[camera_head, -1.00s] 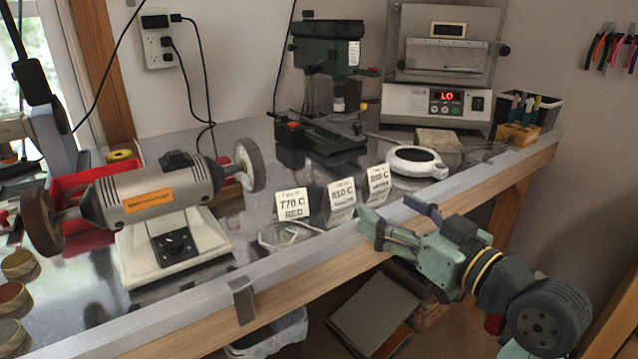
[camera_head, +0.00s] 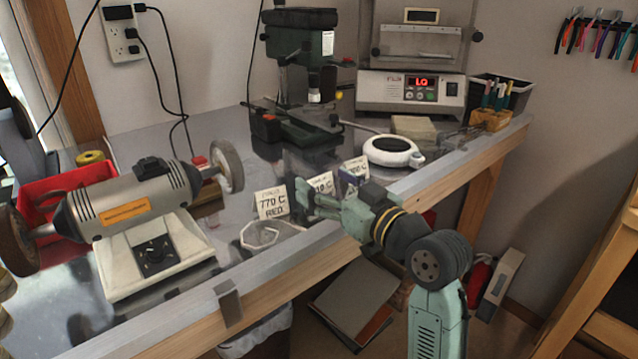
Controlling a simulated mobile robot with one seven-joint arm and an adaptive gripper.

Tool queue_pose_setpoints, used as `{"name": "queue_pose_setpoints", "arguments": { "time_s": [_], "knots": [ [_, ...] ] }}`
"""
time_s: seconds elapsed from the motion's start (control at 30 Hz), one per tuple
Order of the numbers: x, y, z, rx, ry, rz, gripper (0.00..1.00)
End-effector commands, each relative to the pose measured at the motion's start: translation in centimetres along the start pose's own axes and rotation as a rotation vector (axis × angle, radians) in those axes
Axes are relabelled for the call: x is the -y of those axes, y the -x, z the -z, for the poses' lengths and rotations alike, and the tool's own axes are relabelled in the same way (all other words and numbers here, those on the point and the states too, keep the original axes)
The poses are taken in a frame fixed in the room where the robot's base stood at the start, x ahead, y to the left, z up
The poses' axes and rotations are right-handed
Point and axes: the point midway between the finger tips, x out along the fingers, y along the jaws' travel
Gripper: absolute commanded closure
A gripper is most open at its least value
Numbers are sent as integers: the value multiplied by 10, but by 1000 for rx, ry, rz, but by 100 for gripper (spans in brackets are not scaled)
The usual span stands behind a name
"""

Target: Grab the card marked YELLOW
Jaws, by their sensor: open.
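Three small white cards stand in a row on the metal bench. The nearest card (camera_head: 271,203) reads "770 C RED". The middle card (camera_head: 321,182) shows a number like "810 C"; its lower part is hidden behind my gripper. The far card (camera_head: 356,165) is partly covered by a finger, and its print is too small to read. I cannot tell which card says YELLOW. My gripper (camera_head: 325,192) is open at the bench's front edge, in front of the middle and far cards. I see nothing held, and contact with a card cannot be told.
A bench grinder (camera_head: 135,205) stands left, with a clear faceted dish (camera_head: 260,234) near the RED card. A round white device (camera_head: 390,151) lies right of the cards. A drill press (camera_head: 300,80) and a furnace (camera_head: 414,50) stand behind. The bench's front edge (camera_head: 290,272) runs below my gripper.

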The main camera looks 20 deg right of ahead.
Motion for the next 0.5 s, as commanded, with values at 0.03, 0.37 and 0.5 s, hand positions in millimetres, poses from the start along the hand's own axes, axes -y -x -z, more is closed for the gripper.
{"name": "queue_pose_setpoints", "arguments": {
  "time_s": [0.03,0.37,0.5],
  "knots": [
    [0,-4,1,1,0,0,28],
    [0,-6,0,0,1,0,33],
    [0,-6,0,0,1,0,42]
  ]
}}
